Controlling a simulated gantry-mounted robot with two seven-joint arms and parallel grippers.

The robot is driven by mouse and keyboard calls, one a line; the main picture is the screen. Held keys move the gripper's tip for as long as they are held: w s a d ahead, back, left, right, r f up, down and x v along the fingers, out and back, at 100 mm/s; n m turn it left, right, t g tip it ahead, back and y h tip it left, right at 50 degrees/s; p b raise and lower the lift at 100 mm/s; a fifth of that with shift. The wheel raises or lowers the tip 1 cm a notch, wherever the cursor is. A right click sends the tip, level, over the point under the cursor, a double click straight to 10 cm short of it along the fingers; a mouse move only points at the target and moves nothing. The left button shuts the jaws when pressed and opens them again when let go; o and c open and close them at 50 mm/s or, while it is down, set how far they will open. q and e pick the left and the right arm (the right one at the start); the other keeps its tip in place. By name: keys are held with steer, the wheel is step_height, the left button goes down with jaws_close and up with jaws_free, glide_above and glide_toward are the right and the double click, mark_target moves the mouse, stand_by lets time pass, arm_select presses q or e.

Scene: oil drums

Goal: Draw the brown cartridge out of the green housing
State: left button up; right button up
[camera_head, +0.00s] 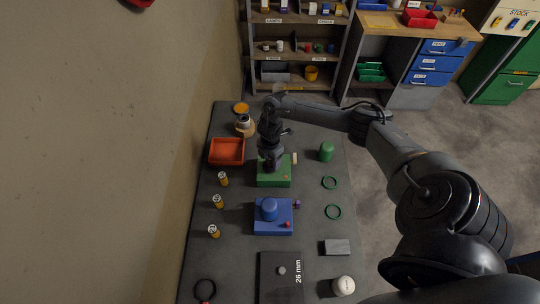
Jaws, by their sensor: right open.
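The green housing (275,179) stands on the grey table, a block with a cream piece (294,158) at its right rear edge. My right gripper (270,165) points down at the top of the housing, its fingers over the left rear part. It is open, but its fingertips are small and dark in this view. I cannot make out the brown cartridge clearly; the gripper covers that part of the housing. I cannot tell whether the fingers are around it or above it. My left gripper is not in view.
A blue housing (272,222) stands just in front of the green one. A red-orange tray (227,151) lies to the left. Small yellow-banded cylinders (217,202) stand along the left edge.

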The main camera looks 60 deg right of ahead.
steer(key=c, duration=1.2)
steer(key=shift+r+p, duration=1.25)
steer(key=shift+p, duration=0.2)
steer(key=shift+r+p, duration=1.65)
steer(key=shift+r, duration=0.2)
